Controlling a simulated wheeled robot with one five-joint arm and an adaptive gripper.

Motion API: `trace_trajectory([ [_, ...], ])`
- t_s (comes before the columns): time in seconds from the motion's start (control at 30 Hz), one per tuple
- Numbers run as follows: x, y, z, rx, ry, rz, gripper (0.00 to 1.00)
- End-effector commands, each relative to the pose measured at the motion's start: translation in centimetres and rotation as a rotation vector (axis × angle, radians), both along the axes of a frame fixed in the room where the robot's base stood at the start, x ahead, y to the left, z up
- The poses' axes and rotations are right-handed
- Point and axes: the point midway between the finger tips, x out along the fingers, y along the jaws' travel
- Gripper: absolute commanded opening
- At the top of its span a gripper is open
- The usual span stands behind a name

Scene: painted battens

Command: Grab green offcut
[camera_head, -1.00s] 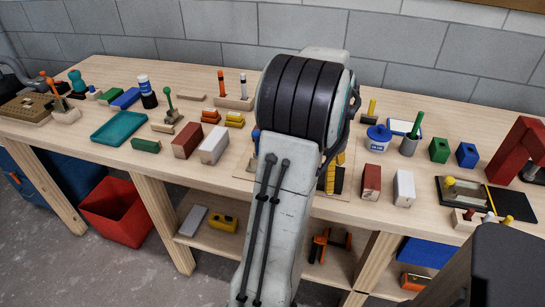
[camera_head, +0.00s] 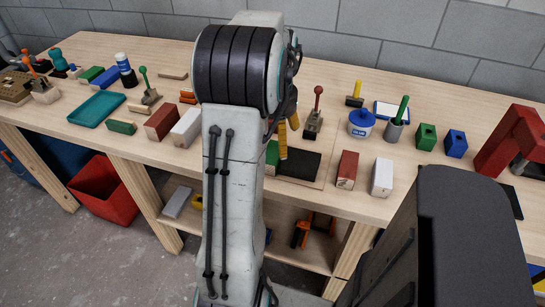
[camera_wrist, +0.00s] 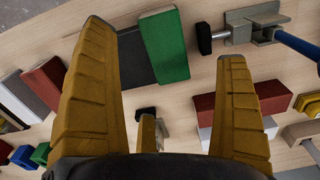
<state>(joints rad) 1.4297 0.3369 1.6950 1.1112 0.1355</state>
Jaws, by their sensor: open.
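A green block (camera_head: 272,157) lies on the bench against the left side of a black pad, partly hidden by my arm. In the wrist view the green block (camera_wrist: 165,45) lies along the dark pad (camera_wrist: 134,58), between and beyond my fingertips. My gripper (camera_head: 286,142) has yellow fingers, pointing down near the block and pad. In the wrist view my gripper (camera_wrist: 163,42) is spread wide with nothing held. I cannot tell its height above the block. Another green block (camera_head: 122,127) lies at the left of the bench.
Red (camera_head: 347,170) and white (camera_head: 382,177) blocks stand right of the pad. A red-knobbed stand (camera_head: 314,115) is behind it. A red block (camera_head: 161,122) and white block (camera_head: 186,127) stand left of my arm.

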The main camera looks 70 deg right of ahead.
Motion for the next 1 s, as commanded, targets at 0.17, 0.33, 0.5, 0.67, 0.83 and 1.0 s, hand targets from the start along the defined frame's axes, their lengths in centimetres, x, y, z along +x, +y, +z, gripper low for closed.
trace_trajectory([
  [0.17, 0.0, 0.2, -1.8, 0.002, 0.000, 0.001, 0.93],
  [0.33, -0.1, 0.3, -3.8, 0.001, 0.000, 0.001, 0.93],
  [0.5, -0.1, 0.3, -5.0, 0.000, 0.000, 0.001, 0.93],
  [0.67, -0.1, 0.2, -5.3, -0.001, 0.000, 0.001, 0.93],
  [0.83, -0.1, 0.2, -5.3, -0.001, 0.000, 0.001, 0.92],
  [1.0, -0.1, 0.2, -5.2, -0.001, 0.000, 0.001, 0.77],
])
